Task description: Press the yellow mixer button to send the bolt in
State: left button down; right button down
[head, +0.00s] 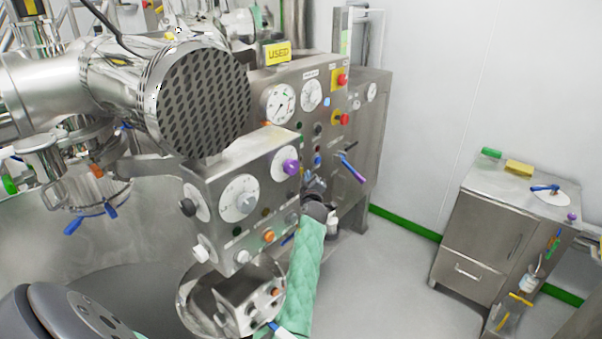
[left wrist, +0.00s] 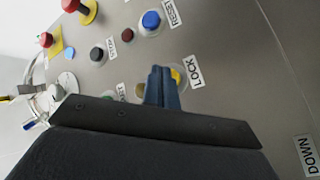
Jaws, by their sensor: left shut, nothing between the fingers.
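The yellow button (left wrist: 179,75) shows in the left wrist view on the steel control panel, beside a LOCK label. My left gripper (left wrist: 163,72) is shut and empty, with its blue fingertips right in front of the button. They hide its left part, and I cannot tell whether they touch it. In the head view my left gripper (head: 314,182) is close to the lower front of the rear console (head: 305,77). The yellow button cannot be made out there. I see no bolt. My right gripper is not in view.
A blue button (left wrist: 151,20) marked RESET, a black button (left wrist: 96,54) and red knobs (left wrist: 74,5) surround the fingers. In the head view a nearer panel (head: 225,170) with dials stands left of my arm. A steel cabinet (head: 480,230) stands right, with clear floor between.

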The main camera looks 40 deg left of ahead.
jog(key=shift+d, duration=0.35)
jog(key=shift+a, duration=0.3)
pick_arm(q)
jog(key=shift+a, duration=0.15)
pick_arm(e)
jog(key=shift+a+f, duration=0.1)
pick_arm(q)
jog(key=shift+a+b, duration=0.3)
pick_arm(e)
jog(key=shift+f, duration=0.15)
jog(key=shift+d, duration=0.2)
